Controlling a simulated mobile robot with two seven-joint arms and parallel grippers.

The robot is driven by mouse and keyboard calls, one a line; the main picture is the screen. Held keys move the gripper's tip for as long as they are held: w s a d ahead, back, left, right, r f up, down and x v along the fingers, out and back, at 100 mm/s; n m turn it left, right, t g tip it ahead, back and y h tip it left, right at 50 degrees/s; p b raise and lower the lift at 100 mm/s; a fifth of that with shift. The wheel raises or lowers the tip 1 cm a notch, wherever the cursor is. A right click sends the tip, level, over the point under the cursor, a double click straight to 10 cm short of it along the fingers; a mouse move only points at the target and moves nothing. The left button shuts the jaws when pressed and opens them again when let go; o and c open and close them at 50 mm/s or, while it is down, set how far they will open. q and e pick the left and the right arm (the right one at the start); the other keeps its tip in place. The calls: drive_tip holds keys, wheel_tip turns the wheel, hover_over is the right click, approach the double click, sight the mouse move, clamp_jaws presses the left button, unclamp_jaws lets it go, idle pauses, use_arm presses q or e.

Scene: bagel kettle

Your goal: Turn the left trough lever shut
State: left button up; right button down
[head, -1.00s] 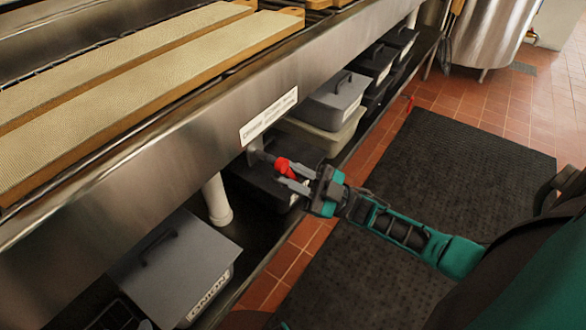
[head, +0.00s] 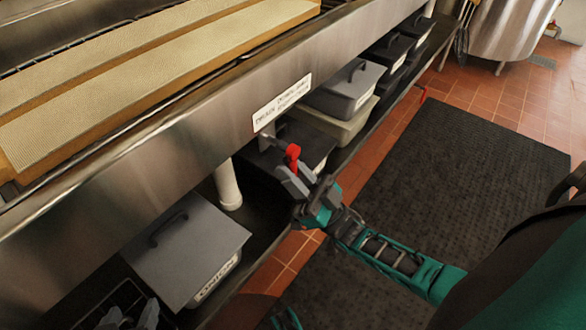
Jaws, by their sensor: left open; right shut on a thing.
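The trough lever has a red handle (head: 292,151) on a grey stem, below the white label on the steel trough's front. The handle now hangs downward, its lower end at the fingers of my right gripper (head: 296,180). That gripper is shut on the red handle, and its fingers hide part of it. My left gripper (head: 130,316) is at the bottom left edge, by the lower shelf and well away from the lever. It is open and empty, partly cut off by the frame.
A grey lidded bin (head: 190,250) labelled onion and a white drain pipe (head: 228,184) stand left of the lever. More lidded bins (head: 345,90) line the shelf to the right. Long boards (head: 150,75) lie on the trough. A black mat (head: 460,185) covers the floor.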

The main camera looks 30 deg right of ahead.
drive_tip(key=shift+a+f, duration=0.1)
use_arm(q)
drive_tip(key=shift+s, duration=0.1)
use_arm(e)
drive_tip(key=c, duration=1.1)
unclamp_jaws()
use_arm(q)
drive_tip(key=shift+w+d+f+b, duration=0.2)
drive_tip(key=shift+d+f+b, duration=0.1)
drive_tip(key=shift+b, duration=0.6)
use_arm(e)
drive_tip(key=v, duration=1.3)
